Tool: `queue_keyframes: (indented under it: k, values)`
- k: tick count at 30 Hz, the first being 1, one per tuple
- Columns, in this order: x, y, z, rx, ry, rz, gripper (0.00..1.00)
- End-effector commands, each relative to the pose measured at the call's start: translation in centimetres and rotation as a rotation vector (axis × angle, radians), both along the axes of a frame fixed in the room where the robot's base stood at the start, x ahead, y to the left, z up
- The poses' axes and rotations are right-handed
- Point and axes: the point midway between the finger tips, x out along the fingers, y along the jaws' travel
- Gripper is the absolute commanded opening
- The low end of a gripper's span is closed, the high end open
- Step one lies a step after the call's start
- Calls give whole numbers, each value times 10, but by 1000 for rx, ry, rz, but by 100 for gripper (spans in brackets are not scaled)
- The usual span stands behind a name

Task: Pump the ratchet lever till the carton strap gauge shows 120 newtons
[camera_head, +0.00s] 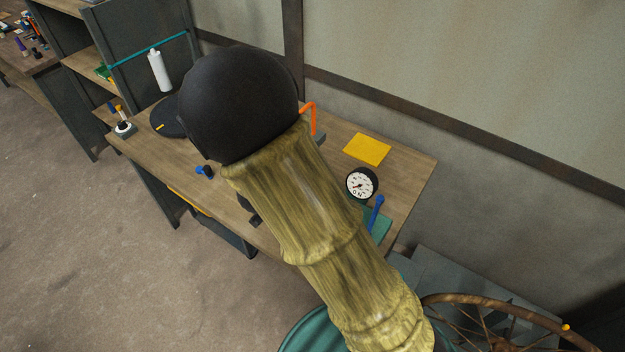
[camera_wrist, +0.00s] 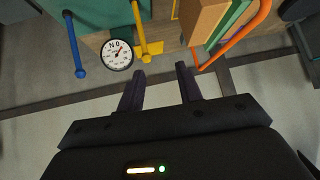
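The round white gauge (camera_head: 361,185) with a black rim stands at the right part of the bench; it also shows in the wrist view (camera_wrist: 119,55). Its needle is visible, but the reading is too small to tell. A blue lever (camera_head: 376,212) with a ball end (camera_wrist: 80,73) rises beside it, by a teal base (camera_head: 381,229). A yellow lever-like part (camera_wrist: 145,40) is on the gauge's other side; I cannot tell which is the ratchet lever. A brown carton-like block (camera_wrist: 202,18) shows at the top. My gripper (camera_wrist: 160,69) is open and empty, apart from these; my arm hides it in the head view.
An orange bent bar (camera_wrist: 242,40) stands beside a green panel (camera_wrist: 229,24). On the bench (camera_head: 415,165) lie a yellow sheet (camera_head: 367,149) and a small blue-and-black item (camera_head: 204,171). A white bottle (camera_head: 158,71) stands at the back left. A spoked wheel (camera_head: 500,310) is at lower right.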

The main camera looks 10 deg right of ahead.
Motion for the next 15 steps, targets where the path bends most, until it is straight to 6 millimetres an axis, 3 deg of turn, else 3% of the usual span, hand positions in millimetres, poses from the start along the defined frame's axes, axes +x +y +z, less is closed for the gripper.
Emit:
queue_keyframes:
  k: [8,15]
  values:
    - [-18,-12,21,187,158,235,35]
    - [-62,-36,44,231,306,427,35]
